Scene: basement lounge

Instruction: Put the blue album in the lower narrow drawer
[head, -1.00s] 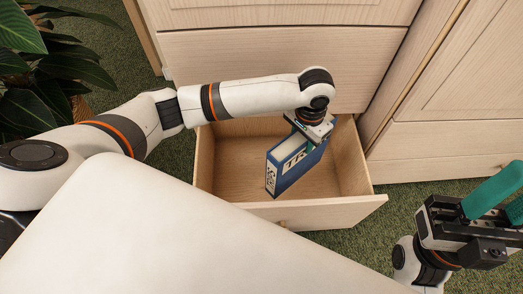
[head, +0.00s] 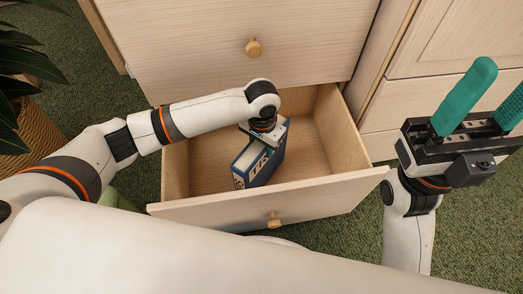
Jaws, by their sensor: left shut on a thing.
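The blue album (head: 260,166) is a thick blue book-like box with a pale side and white lettering. It stands on edge, tilted, inside the open lower narrow drawer (head: 270,198). My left gripper (head: 265,134) is shut on its top edge, and its fingers are mostly hidden by the wrist and album. Whether the album's lower edge touches the drawer floor I cannot tell. My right gripper (head: 482,102), with teal fingers spread apart, is open and empty at the right, outside the drawer.
A closed drawer with a round wooden knob (head: 254,47) is above the open one. Another pale cabinet (head: 440,55) stands to the right. A potted plant (head: 25,75) is at the far left. The drawer floor around the album is bare.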

